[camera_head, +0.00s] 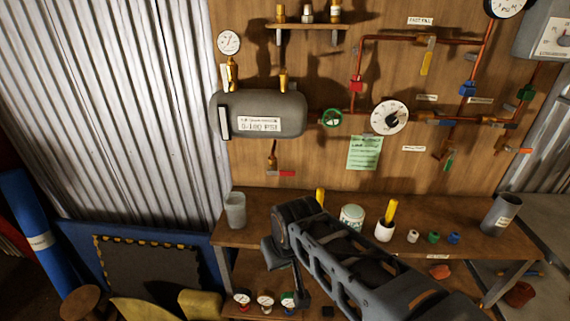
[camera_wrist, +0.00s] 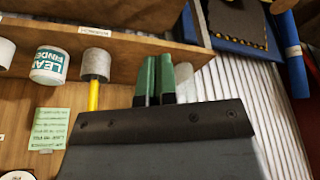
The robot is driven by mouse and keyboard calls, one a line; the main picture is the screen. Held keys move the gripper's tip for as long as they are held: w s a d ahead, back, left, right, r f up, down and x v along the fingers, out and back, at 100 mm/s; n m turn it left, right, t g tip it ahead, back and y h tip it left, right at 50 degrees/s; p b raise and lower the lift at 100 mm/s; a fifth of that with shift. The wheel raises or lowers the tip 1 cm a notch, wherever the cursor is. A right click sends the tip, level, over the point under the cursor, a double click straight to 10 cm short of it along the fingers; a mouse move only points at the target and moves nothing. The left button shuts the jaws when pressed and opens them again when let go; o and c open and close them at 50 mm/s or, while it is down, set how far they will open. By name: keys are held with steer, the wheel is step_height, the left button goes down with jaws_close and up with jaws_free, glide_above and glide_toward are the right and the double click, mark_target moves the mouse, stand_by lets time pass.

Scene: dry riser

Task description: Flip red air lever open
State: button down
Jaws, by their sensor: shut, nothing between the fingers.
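The red air lever (camera_head: 283,173) shows in the head view, on a brass valve (camera_head: 272,155) that hangs below the grey tank (camera_head: 290,112). The lever lies roughly level, pointing right from the valve. My gripper (camera_wrist: 160,62) shows in the wrist view as two green fingers with dark bases, side by side, shut and empty. In the head view my arm's end is over the workbench, below and slightly right of the lever, and hides the fingers. The lever is not visible in the wrist view.
A green handwheel (camera_head: 331,118), a dial gauge (camera_head: 390,117) and a green note (camera_head: 365,153) are right of the lever.

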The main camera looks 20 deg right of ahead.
steer(key=w+d+r+m+p, duration=0.3)
steer(key=w+d+r, duration=0.1)
steer(key=w+r, duration=0.8)
step_height(320, 180, up, 10)
steer(key=m+h+p, duration=0.2)
steer(key=m, duration=0.1)
glide_above(282, 171)
steer(key=s, duration=0.4)
steer(key=shift+w+a+r+g, duration=0.2)
steer(key=shift+a+g, duration=0.05)
steer(key=shift+g, duration=0.15)
steer(key=s+a+x, duration=0.1)
steer(key=x, duration=1.2)
steer(key=shift+f+p, duration=0.35)
steer(key=shift+f, duration=0.25)
steer(key=shift+w, duration=0.2)
steer(key=shift+f+y, duration=0.1)
steer(key=shift+y, duration=0.2)
